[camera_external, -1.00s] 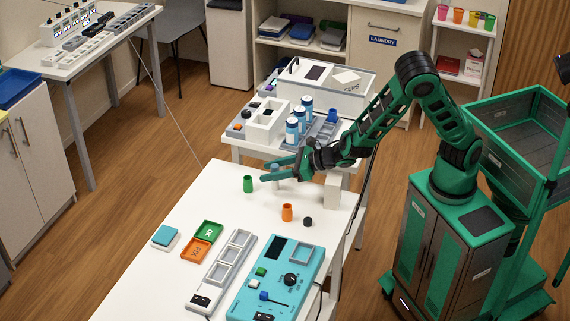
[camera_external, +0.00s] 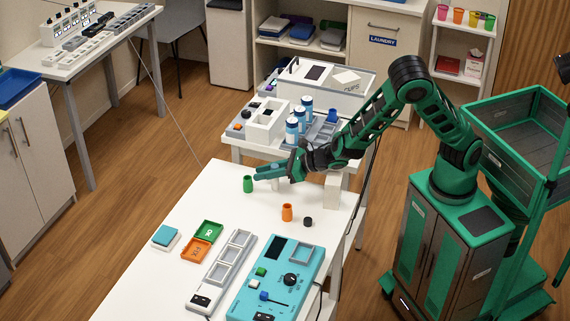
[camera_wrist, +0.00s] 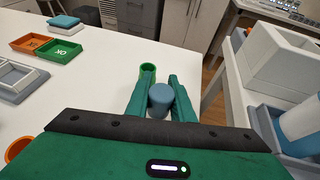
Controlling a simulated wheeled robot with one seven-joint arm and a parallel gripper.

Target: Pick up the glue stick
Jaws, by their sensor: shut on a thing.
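The glue stick shows in the wrist view as a round blue-grey cap (camera_wrist: 160,97) between the two green fingers. In the external view its pale lower body (camera_external: 275,184) stands upright on the white table below the fingers. My gripper (camera_external: 262,172) is low over the far part of the table and shut on the glue stick, with a finger on each side. In the wrist view the fingertips (camera_wrist: 161,76) reach a little past the cap. The fingers hide most of the stick in the external view.
A green cup (camera_external: 247,184) stands close by the fingertips. An orange cup (camera_external: 287,212), a black cap (camera_external: 308,221) and a white block (camera_external: 332,192) are nearby. Trays and a turquoise panel (camera_external: 274,278) lie at the near end. Bottles (camera_external: 291,130) stand on the cart behind.

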